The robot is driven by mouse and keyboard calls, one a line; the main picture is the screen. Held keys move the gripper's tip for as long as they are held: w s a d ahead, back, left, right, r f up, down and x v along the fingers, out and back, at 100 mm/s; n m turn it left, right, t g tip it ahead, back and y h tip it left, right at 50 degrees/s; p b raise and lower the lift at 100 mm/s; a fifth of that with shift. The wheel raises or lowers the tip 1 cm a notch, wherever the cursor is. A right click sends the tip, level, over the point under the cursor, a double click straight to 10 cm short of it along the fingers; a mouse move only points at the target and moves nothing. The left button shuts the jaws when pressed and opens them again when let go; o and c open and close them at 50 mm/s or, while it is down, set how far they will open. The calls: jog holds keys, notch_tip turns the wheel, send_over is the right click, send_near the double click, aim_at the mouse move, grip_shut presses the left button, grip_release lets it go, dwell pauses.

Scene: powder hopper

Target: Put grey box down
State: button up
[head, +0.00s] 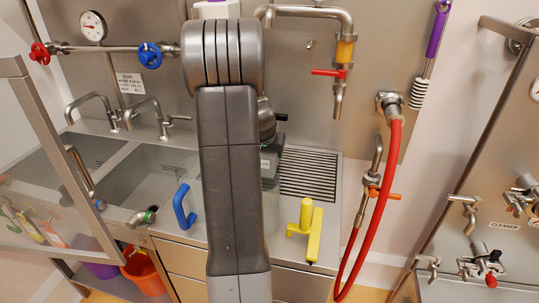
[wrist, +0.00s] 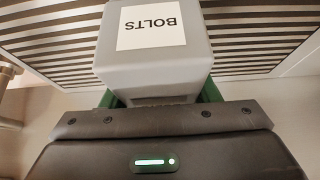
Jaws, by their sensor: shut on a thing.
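The grey box (wrist: 152,72) fills the top middle of the wrist view, with a white label reading "BOLTS" on it. My gripper (wrist: 160,97) has its green fingers on both sides of the box and is shut on it. In the wrist view a striped slotted drain grate (wrist: 50,40) lies behind the box. I cannot tell whether the box touches the grate or hangs above it. In the head view my arm hides most of the gripper and box.
The drain grate (head: 309,174) is right of my arm, looking bare there. A yellow handled tool (head: 306,232) and a blue handle (head: 184,207) are near the counter's front. A sink basin (head: 150,175) lies left. A red hose (head: 387,165) hangs at right.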

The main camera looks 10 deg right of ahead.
jog(key=shift+f, duration=0.85)
jog(key=shift+f, duration=0.2)
jog(key=o, duration=1.1)
jog(key=shift+o, duration=0.2)
jog(key=shift+r, duration=0.1)
